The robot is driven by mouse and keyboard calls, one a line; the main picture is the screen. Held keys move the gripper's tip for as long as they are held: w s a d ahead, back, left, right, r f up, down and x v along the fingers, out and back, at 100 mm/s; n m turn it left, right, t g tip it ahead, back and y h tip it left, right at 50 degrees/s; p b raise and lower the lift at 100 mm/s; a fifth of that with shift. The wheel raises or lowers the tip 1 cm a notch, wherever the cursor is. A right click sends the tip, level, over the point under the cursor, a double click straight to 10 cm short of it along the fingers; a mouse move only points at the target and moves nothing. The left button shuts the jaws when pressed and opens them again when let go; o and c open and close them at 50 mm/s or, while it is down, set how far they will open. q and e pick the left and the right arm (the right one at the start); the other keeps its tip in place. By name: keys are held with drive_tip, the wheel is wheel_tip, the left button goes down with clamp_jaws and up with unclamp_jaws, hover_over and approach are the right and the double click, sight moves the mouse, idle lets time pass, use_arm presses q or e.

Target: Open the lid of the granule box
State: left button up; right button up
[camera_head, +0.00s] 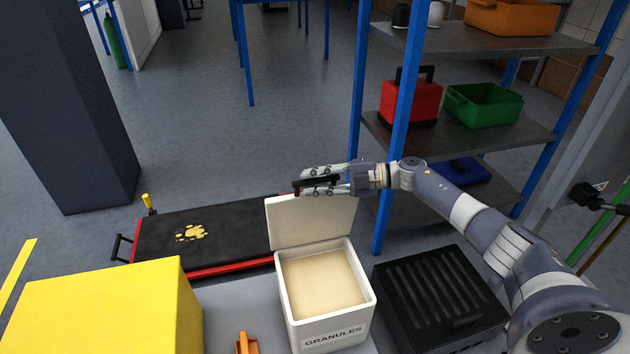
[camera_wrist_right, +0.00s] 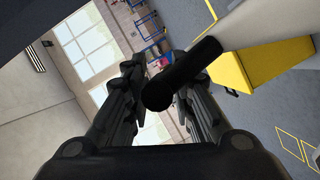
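The white granule box (camera_head: 333,331), labelled GRANULES, stands in the lower middle of the head view and is full of pale granules (camera_head: 320,279). Its white lid (camera_head: 311,223) is raised and stands nearly upright at the box's back edge. My right gripper (camera_head: 318,178) is at the lid's top, its two fingers spread on either side of the black lid handle (camera_head: 300,184). In the right wrist view the handle (camera_wrist_right: 185,75) lies between the fingers with a gap beside it; contact is unclear. My left gripper is out of view.
A yellow block (camera_head: 105,310) stands left of the box, a small orange object (camera_head: 246,343) between them. A black slatted crate (camera_head: 437,297) is close on the right. A black platform cart (camera_head: 205,236) is behind. Blue-framed shelves (camera_head: 455,135) stand near my right arm.

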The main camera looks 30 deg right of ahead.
drive_tip(key=v, duration=1.2)
drive_tip(key=shift+f, duration=0.1)
